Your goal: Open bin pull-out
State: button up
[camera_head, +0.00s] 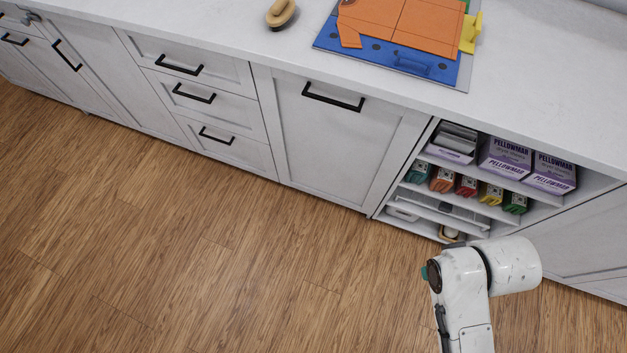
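A tall white cabinet front (335,142) stands in the middle of the counter run, shut flush with its neighbours. It has a black horizontal bar handle (334,97) near its top edge and looks like the bin pull-out, though no label shows. My white arm rises at the lower right, over the floor and in front of the open shelves, well apart from this front. My gripper is out of the picture, so its state does not show.
Three drawers (207,97) with black handles are shut at the left. Open shelves (525,189) at the right hold purple boxes and several coloured packets. A wooden brush (281,13) and a colourful board (400,50) lie on the counter. The wood floor (220,260) is clear.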

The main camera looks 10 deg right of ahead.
aim_at(343, 146)
jog(key=k+j, duration=0.15)
jog(key=i+l+u, duration=0.1)
jog(key=i+u, duration=0.25)
jog(key=i+l+u, duration=0.2)
jog(key=u, duration=0.15)
jog(key=i, duration=0.1)
